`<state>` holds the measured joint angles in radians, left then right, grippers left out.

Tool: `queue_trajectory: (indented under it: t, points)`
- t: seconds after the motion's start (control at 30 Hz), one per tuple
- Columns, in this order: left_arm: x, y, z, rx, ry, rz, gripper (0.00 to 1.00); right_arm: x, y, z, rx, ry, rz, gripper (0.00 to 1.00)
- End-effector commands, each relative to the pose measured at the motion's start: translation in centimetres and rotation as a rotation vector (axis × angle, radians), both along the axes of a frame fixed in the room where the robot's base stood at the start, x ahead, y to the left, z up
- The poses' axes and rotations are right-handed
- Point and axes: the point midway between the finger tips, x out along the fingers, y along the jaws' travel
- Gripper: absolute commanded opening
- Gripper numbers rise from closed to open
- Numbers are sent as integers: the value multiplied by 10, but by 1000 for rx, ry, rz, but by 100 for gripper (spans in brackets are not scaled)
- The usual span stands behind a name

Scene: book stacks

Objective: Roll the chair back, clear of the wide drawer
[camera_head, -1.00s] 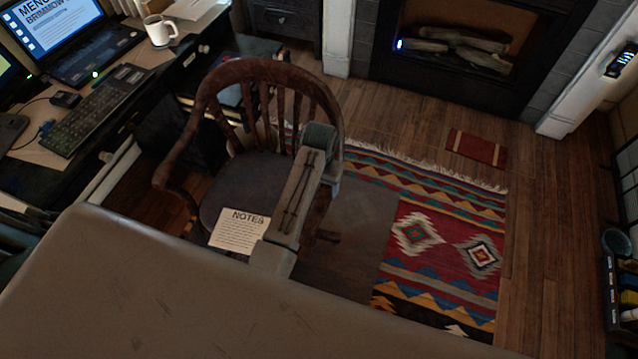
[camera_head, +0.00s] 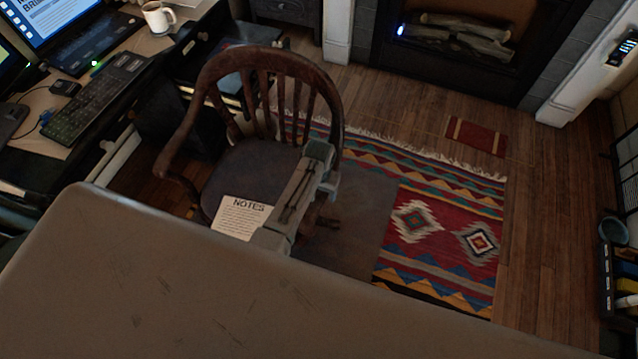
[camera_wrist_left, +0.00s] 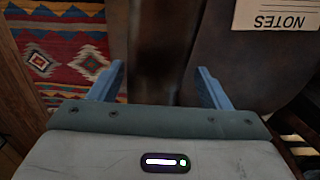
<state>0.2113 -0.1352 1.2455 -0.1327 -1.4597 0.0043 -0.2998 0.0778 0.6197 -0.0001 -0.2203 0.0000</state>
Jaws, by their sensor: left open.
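The dark wooden chair (camera_head: 262,60) stands in the middle of the head view, beside the desk, with a curved back and armrests. A sheet headed NOTES (camera_head: 238,217) lies on its seat (camera_head: 250,172). My left gripper (camera_head: 331,187) is at the chair's right side, by the armrest and back, partly hidden by its own wrist. In the left wrist view my two blue fingers (camera_wrist_left: 163,88) are spread apart, with a blurred dark brown part of the chair (camera_wrist_left: 156,45) between or beyond them; contact cannot be told. Desk fronts with knobs (camera_head: 190,46) are behind the chair.
The desk (camera_head: 38,100) at left holds a laptop, keyboard and white mug (camera_head: 158,17). A patterned rug (camera_head: 440,235) lies right of the chair on a wooden floor. A fireplace (camera_head: 460,40) is at the back. Open floor (camera_head: 535,220) lies to the right.

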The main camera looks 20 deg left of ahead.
Motion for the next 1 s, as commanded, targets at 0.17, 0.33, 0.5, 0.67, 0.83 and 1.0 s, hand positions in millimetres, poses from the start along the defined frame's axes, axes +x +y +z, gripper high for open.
queue_trajectory:
  t: [0.17, 0.33, 0.5, 0.67, 0.83, 1.0]
  points:
    - [0, 0, -4, 0, 1, 0, 71, 0, 0, 0, 0, 0, 0, 36]
    - [0, 0, -4, 0, 0, 0, 71, 0, 0, 0, 0, 0, 0, 36]
    - [0, 0, -4, 0, 0, 0, 41, 0, -1, 0, -1, 0, 1, 36]
    - [0, 0, -4, 0, 0, 0, 10, 0, -3, 1, -3, 0, 1, 36]
    - [0, 0, -4, 1, 0, 0, 0, 0, -3, 1, -3, -1, 1, 36]
    - [0, 0, -3, 1, 0, 0, 0, 0, -3, 1, -3, -1, 1, 36]
